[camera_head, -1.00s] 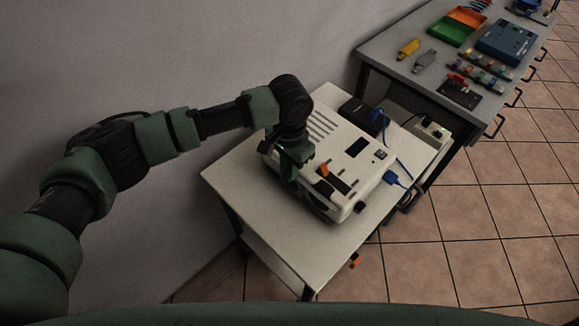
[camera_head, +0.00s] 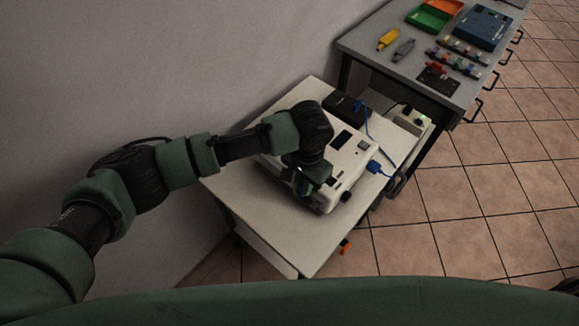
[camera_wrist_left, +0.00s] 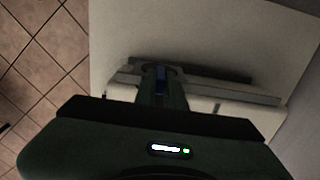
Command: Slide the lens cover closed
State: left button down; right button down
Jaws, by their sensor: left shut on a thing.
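A white projector (camera_head: 350,163) sits on a small white cart. My left gripper (camera_head: 304,188) reaches down onto its front end. In the left wrist view the gripper (camera_wrist_left: 160,80) is shut at the projector's edge, with a small blue piece between or on its fingers. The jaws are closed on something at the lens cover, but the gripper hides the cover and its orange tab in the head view. How far the cover is slid cannot be told. My right gripper is out of view.
The cart top (camera_head: 290,243) is bare at the front. A black box (camera_head: 343,108) and a blue cable (camera_head: 375,168) lie by the projector's back and right. A grey workbench (camera_head: 400,70) with an orange-and-green tray (camera_head: 432,17) and a blue case (camera_head: 484,27) stands behind.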

pick_arm(q)
jog(key=shift+s+d, duration=0.1)
jog(key=shift+d, duration=0.05)
jog(key=c, duration=1.5)
grip_release()
jog(key=shift+s+d, duration=0.1)
jog(key=shift+r, duration=0.1)
jog(key=shift+r, duration=0.3)
notch_tip(320, 180, up, 7)
jog(key=shift+r+b, duration=0.1)
jog(key=shift+b, duration=0.75)
